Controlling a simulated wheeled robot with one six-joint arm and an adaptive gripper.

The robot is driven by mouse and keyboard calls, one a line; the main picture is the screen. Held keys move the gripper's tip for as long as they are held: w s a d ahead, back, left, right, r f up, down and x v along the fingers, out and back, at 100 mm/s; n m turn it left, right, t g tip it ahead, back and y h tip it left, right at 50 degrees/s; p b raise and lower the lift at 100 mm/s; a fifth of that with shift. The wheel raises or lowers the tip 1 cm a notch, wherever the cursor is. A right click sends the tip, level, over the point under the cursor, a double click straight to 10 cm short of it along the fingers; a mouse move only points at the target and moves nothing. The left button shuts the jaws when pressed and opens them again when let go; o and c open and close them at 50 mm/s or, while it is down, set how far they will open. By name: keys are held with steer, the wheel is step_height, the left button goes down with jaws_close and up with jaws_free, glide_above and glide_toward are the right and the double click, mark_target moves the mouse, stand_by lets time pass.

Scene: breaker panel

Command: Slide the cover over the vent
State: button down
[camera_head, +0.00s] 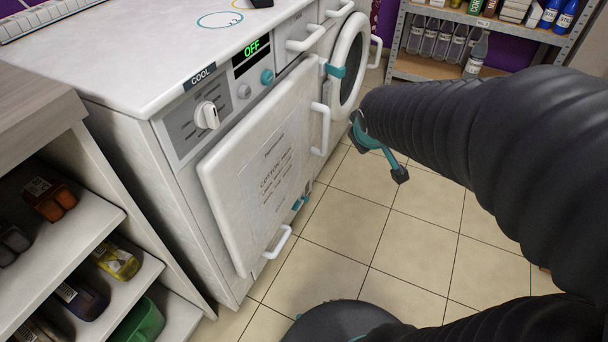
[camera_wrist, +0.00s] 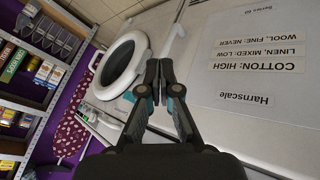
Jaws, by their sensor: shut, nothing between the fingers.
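My gripper (camera_head: 400,174) is over the floor, right of the appliance and well away from the vent. In the wrist view my gripper (camera_wrist: 158,66) is shut and empty, its tips in front of the appliance front. The vent is not visible there.
A white door (camera_head: 265,165) with a printed sheet stands out on the appliance front, with protruding handles (camera_head: 320,128). A display (camera_head: 251,52) reads "OFF". A round door (camera_head: 349,66) is farther back. Shelves (camera_head: 84,215) stand at left. Tiled floor (camera_head: 410,245) is clear.

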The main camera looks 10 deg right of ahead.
steer(key=w+d+f+n+t+b, duration=0.1)
steer(key=w+d+f+n+b, duration=0.2)
steer(key=w+f, duration=0.8)
steer(key=n+t+y+b, duration=0.2)
steer(key=n+y+b, duration=0.4)
steer(key=n+y, duration=0.35)
glide_toward(302, 199)
steer(key=w+a, duration=0.2)
steer(key=a, duration=0.1)
steer(key=shift+w+f+n+h, duration=0.35)
steer(key=shift+w+f+h, duration=0.1)
steer(key=shift+w+f, duration=0.3)
